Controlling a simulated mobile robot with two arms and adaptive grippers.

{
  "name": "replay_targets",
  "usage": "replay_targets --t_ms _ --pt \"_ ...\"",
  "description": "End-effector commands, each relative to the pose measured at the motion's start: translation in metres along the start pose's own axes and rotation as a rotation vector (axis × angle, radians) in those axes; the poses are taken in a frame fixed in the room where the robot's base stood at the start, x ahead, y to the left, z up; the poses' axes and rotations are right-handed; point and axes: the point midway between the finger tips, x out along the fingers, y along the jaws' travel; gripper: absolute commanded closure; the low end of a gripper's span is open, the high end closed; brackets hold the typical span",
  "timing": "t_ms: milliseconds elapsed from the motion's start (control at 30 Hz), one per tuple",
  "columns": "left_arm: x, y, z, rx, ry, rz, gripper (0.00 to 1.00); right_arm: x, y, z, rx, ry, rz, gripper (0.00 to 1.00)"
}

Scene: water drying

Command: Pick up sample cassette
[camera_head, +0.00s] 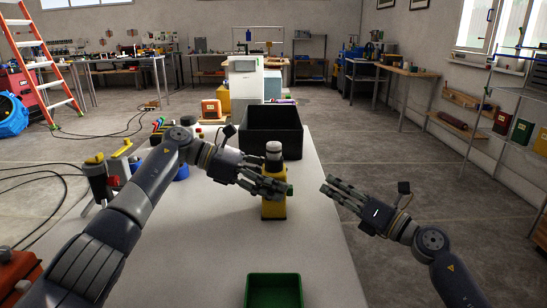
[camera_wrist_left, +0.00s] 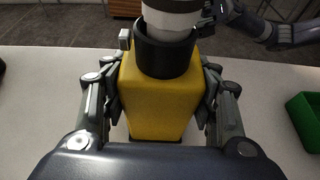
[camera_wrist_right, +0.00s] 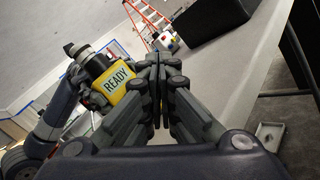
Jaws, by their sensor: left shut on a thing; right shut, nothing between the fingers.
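The yellow block (camera_head: 273,209), which I take to be the sample cassette, is upright on or just above the table, with a black collar and a pale grey cap. My left gripper (camera_head: 277,189) is shut on its body; the left wrist view shows the yellow body (camera_wrist_left: 160,95) between the fingers. The right wrist view shows a READY label on the yellow body (camera_wrist_right: 117,80).
A black open bin (camera_head: 262,144) stands behind the yellow block. A green tray (camera_head: 274,279) lies at the near end of the white table (camera_head: 215,255). Several tools and blue items stand along the left edge. The table between block and tray is clear.

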Motion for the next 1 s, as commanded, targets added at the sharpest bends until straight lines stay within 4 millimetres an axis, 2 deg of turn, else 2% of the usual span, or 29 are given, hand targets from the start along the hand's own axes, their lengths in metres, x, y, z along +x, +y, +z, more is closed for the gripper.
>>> replay_targets --t_ms 400,433,567,633,667,1000 --pt "0.0 0.0 0.001 0.001 -0.001 0.0 0.73 0.0 0.0 0.0 0.0 0.0 0.0 1.0" --pt "0.0 0.0 0.001 0.001 -0.001 0.0 0.73 0.0 0.0 0.0 0.0 0.0 0.0 0.98" --pt "0.0 0.0 0.001 0.001 -0.001 0.0 0.73 0.0 0.003 0.004 0.013 -0.012 0.008 0.68" --pt "0.0 0.0 0.001 0.001 -0.001 0.0 0.73 0.001 0.009 0.011 0.042 -0.037 0.023 0.52" --pt "0.0 0.0 0.001 0.001 -0.001 0.0 0.73 0.001 0.013 0.015 0.061 -0.051 0.034 0.49" --pt "0.0 0.0 0.001 0.001 -0.001 0.0 0.73 -0.009 0.063 0.096 0.479 -0.307 0.205 0.49"
